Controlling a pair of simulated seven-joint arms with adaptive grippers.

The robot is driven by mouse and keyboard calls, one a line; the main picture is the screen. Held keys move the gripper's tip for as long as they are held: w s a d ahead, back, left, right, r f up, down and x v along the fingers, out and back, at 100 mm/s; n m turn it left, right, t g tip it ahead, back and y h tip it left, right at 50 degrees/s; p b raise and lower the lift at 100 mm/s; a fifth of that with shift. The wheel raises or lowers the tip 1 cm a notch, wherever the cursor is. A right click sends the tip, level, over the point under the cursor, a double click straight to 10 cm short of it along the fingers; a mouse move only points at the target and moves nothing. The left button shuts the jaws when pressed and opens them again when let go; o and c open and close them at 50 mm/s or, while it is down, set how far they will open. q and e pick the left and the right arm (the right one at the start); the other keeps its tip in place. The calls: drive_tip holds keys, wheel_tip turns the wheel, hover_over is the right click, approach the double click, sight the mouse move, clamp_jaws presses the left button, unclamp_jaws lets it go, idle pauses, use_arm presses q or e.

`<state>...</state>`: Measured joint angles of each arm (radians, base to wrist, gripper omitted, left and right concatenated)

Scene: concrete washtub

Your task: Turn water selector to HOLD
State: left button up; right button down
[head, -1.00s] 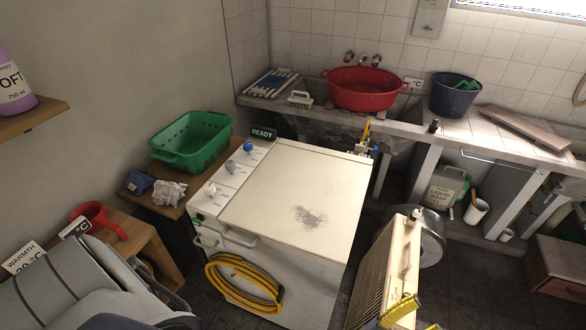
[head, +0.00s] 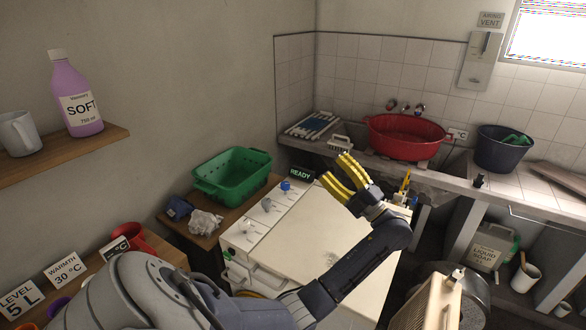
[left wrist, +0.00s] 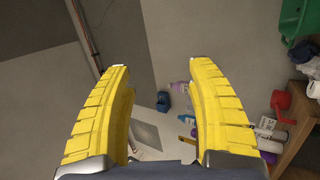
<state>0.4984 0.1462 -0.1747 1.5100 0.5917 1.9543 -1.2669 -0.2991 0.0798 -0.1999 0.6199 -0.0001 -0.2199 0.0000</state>
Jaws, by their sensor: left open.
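The white washing machine (head: 335,225) stands in the middle of the head view, with a READY display (head: 302,175) at its back left. Its left strip carries a blue knob (head: 285,186), a middle knob (head: 266,205) and a front knob (head: 246,227). The lettering is too small to read, so I cannot tell which is the water selector or where it points. My left gripper (head: 336,169) is open and empty, above the machine's back part and right of the knobs, touching nothing. Its yellow fingers also show apart in the left wrist view (left wrist: 157,75). My right gripper is out of view.
A green basket (head: 233,176) and a crumpled cloth (head: 206,223) lie left of the machine. A shelf (head: 70,152) holds a purple SOFT bottle (head: 80,100). A red tub (head: 405,138) sits on the back sink. A cream heater (head: 428,302) stands at front right.

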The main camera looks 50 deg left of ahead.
use_arm(q)
drive_tip(key=s+a+f+n+g+h, duration=0.1)
drive_tip(key=a+n+g+h, duration=0.15)
drive_tip(key=a+h, duration=0.7)
drive_tip(key=n+t+h, duration=0.6)
drive_tip(key=t+h, duration=0.2)
drive_tip(key=h, duration=0.3)
approach(285, 183)
drive_tip(key=shift+t, duration=0.25)
drive_tip(key=x, duration=1)
drive_tip(key=shift+s+f, duration=0.1)
drive_tip(key=shift+s, duration=0.1)
drive_tip(key=shift+d, duration=0.1)
clamp_jaws()
